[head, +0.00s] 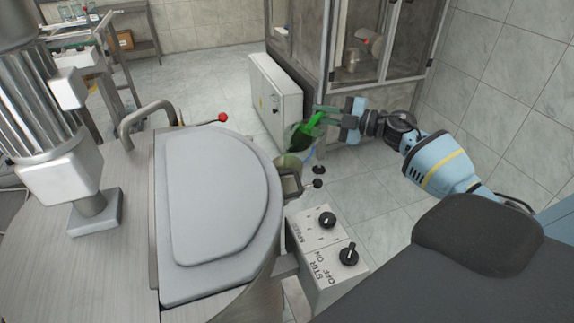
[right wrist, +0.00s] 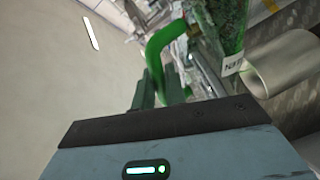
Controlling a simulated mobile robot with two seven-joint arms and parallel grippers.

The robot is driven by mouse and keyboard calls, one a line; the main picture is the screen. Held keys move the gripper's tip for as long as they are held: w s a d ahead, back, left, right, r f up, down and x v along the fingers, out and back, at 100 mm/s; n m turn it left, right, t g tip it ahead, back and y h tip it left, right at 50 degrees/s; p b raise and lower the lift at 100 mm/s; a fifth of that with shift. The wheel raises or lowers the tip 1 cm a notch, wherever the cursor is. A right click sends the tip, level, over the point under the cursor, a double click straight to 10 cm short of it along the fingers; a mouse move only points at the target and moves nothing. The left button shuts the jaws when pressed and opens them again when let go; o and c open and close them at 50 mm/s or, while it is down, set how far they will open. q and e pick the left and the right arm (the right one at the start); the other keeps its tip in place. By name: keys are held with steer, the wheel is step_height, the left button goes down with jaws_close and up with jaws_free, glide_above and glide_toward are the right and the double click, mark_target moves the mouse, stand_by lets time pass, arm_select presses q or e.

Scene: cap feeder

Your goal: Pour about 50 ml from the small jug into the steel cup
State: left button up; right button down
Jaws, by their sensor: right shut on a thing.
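The small jug (head: 301,138) is dark and see-through with a green handle. My right gripper (head: 326,117) is shut on that handle and holds the jug in the air, tilted, right of the mixing vessel. In the right wrist view the green handle (right wrist: 160,45) lies between the fingers, and the speckled green jug wall (right wrist: 225,20) carries a white label. A small cup-like metal thing (head: 289,182) sits below the jug at the vessel's side; it looks like the steel cup. A steel cylinder (right wrist: 285,65) shows beside the jug. I cannot tell whether liquid is flowing. My left gripper is not in view.
The big steel vessel with its grey lid (head: 220,200) fills the left. A control box with knobs (head: 327,245) and a black-knobbed lever (head: 317,184) stand near the cup. A white cabinet (head: 280,95) and a glazed steel enclosure (head: 365,50) stand behind.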

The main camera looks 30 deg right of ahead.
mark_target(323, 131)
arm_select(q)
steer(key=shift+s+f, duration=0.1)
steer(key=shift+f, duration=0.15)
arm_select(e)
steer(key=shift+s+a+n, duration=0.2)
steer(key=shift+n, duration=0.1)
stand_by(1.2)
steer(key=shift+w+d+r+m, duration=0.15)
steer(key=shift+w+d+m, duration=0.2)
steer(key=shift+d+m, duration=0.45)
steer(key=shift+w+f+m, duration=0.25)
steer(key=shift+f+m, duration=0.45)
steer(key=shift+f, duration=0.1)
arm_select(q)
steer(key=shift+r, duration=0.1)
arm_select(e)
steer(key=shift+w+d+f+m, duration=0.2)
steer(key=shift+d+f+m, duration=0.05)
steer(key=shift+f+m, duration=0.4)
steer(key=shift+w+d+f+m, duration=0.15)
steer(key=shift+d+f+m, duration=0.05)
steer(key=shift+f+m, duration=0.4)
